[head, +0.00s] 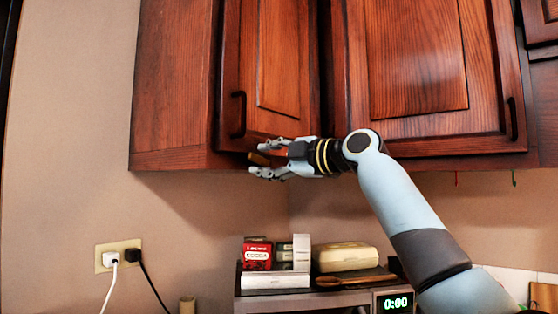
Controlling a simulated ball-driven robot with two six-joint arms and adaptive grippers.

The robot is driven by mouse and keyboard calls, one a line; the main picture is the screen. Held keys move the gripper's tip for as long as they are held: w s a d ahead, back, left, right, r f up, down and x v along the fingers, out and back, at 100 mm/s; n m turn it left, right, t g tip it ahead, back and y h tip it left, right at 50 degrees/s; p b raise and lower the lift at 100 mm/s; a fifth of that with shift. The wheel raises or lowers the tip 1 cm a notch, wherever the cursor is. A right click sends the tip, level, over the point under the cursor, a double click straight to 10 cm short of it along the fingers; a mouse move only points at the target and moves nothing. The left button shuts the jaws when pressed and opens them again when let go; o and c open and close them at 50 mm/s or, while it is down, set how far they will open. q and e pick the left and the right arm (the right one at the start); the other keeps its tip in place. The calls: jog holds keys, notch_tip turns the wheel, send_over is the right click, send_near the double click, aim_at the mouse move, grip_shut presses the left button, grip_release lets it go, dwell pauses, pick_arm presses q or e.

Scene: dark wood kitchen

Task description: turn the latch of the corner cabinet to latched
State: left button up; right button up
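The corner cabinet (170,85) is reddish-brown wood and hangs on the wall, with its narrow left door (280,60) closed. A small brown piece that looks like the latch (258,159) sits at the lower edge under that door, partly hidden by my fingers. My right gripper (261,159) reaches in from the right just below the door. Its two fingers are spread, one above and one below the brown piece. I cannot tell whether they touch it or which way the latch is turned. My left gripper is not in view.
A dark handle (238,114) stands out on the left door, just above my gripper. The wider right door (420,70) is closed. Below, boxes (275,264) and a cream container (346,257) stand on a microwave (300,300).

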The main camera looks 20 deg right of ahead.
jog(key=v, duration=1.1)
jog(key=shift+s, duration=0.25)
jog(key=shift+d, duration=0.15)
